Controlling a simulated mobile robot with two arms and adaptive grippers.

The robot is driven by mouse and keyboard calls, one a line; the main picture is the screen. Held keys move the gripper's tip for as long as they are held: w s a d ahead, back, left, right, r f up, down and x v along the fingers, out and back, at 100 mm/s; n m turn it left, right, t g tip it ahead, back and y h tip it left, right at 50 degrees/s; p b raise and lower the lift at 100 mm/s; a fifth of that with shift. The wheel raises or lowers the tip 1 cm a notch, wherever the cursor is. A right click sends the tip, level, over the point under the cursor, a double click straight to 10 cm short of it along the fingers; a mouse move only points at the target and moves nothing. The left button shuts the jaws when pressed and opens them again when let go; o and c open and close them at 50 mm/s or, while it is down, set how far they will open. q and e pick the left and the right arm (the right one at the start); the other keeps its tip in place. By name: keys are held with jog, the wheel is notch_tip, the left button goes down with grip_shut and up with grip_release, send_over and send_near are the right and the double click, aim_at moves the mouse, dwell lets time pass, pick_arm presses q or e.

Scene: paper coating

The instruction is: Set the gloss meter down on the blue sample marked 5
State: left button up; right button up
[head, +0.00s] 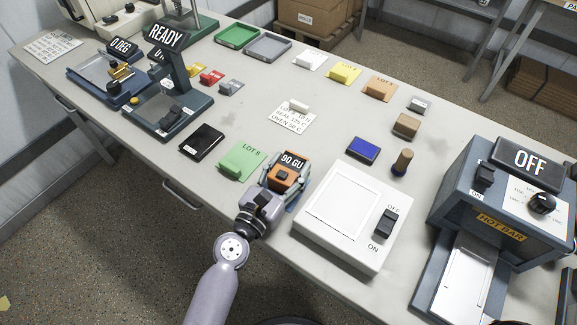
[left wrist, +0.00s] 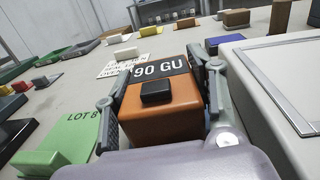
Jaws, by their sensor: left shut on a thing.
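The gloss meter (head: 287,172) is an orange and dark grey block with a display reading "90 GU". It also shows in the left wrist view (left wrist: 158,110), upright between the fingers. My left gripper (head: 277,188) is shut on it, with one finger on each side, near the table's front edge. The meter and fingers hide what lies beneath, and I cannot tell whether it touches the surface. A bluish edge shows beside it in the head view, but I cannot tell if this is a sample. No number 5 is readable. My right gripper is not in view.
A green LOT 8 card (head: 241,162) lies just left of the meter, and a white light box (head: 345,240) stands close on its right. A blue pad (head: 363,150) and a wooden-handled stamp (head: 402,162) stand behind. Yellow (head: 344,73) and orange (head: 379,89) samples lie farther back.

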aim_at(278, 183)
pick_arm(q)
jog(key=o, duration=1.7)
jog(key=shift+c, duration=0.2)
jog(key=v, duration=0.6)
jog(key=shift+s+r, duration=0.1)
jog(key=shift+s, duration=0.1)
jog(key=shift+s+a, duration=0.35)
jog(key=shift+s, duration=0.1)
